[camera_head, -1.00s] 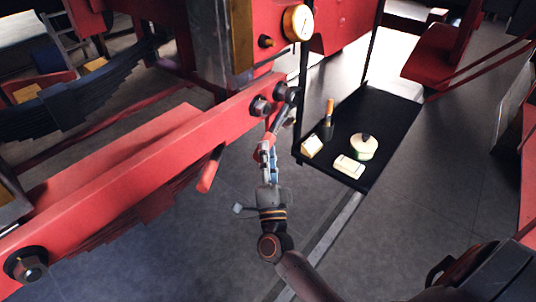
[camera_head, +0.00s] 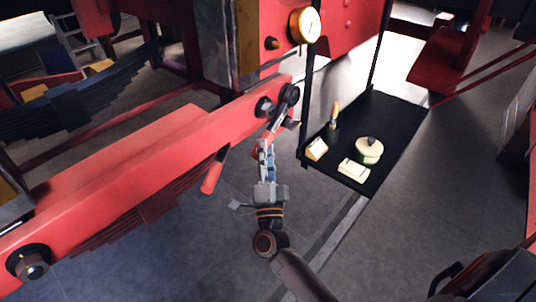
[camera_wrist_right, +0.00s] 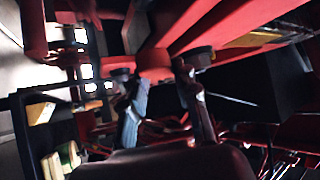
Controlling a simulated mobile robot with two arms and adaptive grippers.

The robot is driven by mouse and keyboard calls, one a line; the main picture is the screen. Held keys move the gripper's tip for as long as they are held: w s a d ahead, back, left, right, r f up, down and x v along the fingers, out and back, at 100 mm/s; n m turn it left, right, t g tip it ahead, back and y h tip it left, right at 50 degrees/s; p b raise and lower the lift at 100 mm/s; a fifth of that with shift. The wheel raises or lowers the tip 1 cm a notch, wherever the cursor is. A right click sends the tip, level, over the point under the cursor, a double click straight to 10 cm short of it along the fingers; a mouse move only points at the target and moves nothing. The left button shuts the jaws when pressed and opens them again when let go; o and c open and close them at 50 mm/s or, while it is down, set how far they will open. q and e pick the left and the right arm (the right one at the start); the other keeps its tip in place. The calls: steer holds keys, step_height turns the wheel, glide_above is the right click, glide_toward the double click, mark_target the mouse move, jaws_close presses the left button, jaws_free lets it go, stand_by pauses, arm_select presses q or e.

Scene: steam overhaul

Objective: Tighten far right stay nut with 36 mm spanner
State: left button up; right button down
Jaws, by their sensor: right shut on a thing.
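The far right stay nut (camera_head: 289,93) is at the right end of the red beam (camera_head: 160,150), largely covered by the spanner's dark head. The spanner (camera_head: 276,120) slants down and left from that nut, in front of the beam end. My right gripper (camera_head: 265,150) is below the nut, shut on the spanner's lower part, most of which its fingers hide. How fully the head seats on the nut is not clear. In the right wrist view a bluish finger (camera_wrist_right: 133,115) shows beside a dark bar that I cannot identify surely. My left gripper is not in view.
Another nut (camera_head: 264,107) is just left on the beam, and one more (camera_head: 32,268) at its near end. A red lever (camera_head: 213,172) hangs below. A black shelf (camera_head: 395,115) with small items is to the right. A gauge (camera_head: 305,25) is above.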

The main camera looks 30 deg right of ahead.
steer(key=shift+w+r, duration=0.1)
steer(key=shift+r, duration=0.1)
stand_by(0.3)
steer(key=p, duration=0.2)
steer(key=a+r+m+g+p, duration=0.1)
steer(key=p, duration=0.1)
steer(key=shift+s+r+m+h, duration=0.25)
steer(key=shift+r+m+h, duration=0.05)
steer(key=shift+h, duration=0.1)
steer(key=shift+f, duration=0.2)
stand_by(0.9)
